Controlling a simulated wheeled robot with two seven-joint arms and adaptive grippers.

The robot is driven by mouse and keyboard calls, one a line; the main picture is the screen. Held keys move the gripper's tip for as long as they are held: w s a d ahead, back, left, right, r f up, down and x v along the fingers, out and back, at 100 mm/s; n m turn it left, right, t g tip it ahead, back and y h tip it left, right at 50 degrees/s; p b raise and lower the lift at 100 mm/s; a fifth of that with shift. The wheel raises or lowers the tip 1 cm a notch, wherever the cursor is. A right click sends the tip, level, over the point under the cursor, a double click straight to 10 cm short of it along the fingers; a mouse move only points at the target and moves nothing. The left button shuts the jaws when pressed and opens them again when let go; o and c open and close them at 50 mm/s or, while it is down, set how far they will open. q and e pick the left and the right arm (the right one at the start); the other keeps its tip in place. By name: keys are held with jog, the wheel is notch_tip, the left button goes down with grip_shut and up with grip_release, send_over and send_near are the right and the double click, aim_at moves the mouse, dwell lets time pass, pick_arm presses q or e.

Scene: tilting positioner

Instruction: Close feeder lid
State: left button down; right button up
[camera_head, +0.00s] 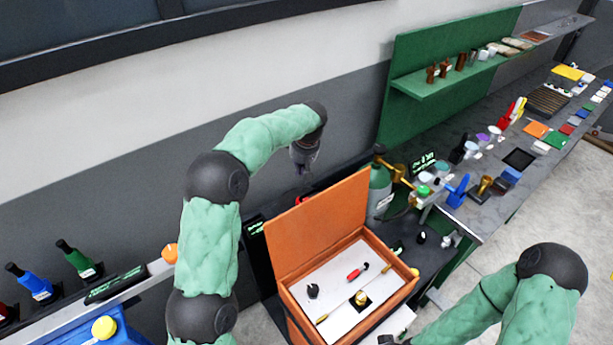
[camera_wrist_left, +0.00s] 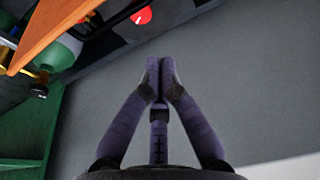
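The feeder is an orange box (camera_head: 294,305) with its lid (camera_head: 318,222) standing open, roughly upright, along the back edge. Inside, on a white floor, lie a red-handled tool, a brass piece on a dark square and other small items. My left gripper (camera_head: 304,168) is above and behind the lid, apart from it. In the left wrist view its fingertips (camera_wrist_left: 160,72) meet with nothing visible between them. The orange lid edge (camera_wrist_left: 52,32) shows at upper left there. My right gripper (camera_head: 390,340) is barely visible at the bottom edge, near the box's front; its fingers cannot be made out.
A green gas cylinder (camera_head: 379,190) with brass fittings stands right of the lid. A red round part (camera_wrist_left: 142,16) is behind the lid. A cluttered workbench (camera_head: 497,205) runs to the right. Bottles (camera_head: 77,258) stand at left. A grey wall is behind my left gripper.

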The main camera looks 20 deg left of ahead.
aim_at(301, 199)
pick_arm(q)
jog(key=f+p, duration=0.1)
jog(key=f, duration=0.1)
jog(key=s+f+p, duration=0.1)
jog(key=f, duration=0.2)
jog(key=s+f+p, duration=0.1)
jog(key=f+p, duration=0.1)
jog(key=f, duration=0.1)
jog(key=shift+s+d+f, duration=0.1)
jog(key=shift+d+f, duration=0.05)
jog(key=shift+d, duration=0.15)
jog(key=shift+s+d+f, duration=0.1)
jog(key=shift+s+d, duration=0.05)
jog(key=shift+d, duration=0.2)
pick_arm(e)
jog(key=r, duration=0.2)
jog(key=s+r, duration=0.1)
jog(key=r, duration=0.1)
jog(key=shift+s+r, duration=0.15)
jog(key=shift+r, duration=0.05)
jog(key=shift+f, duration=0.1)
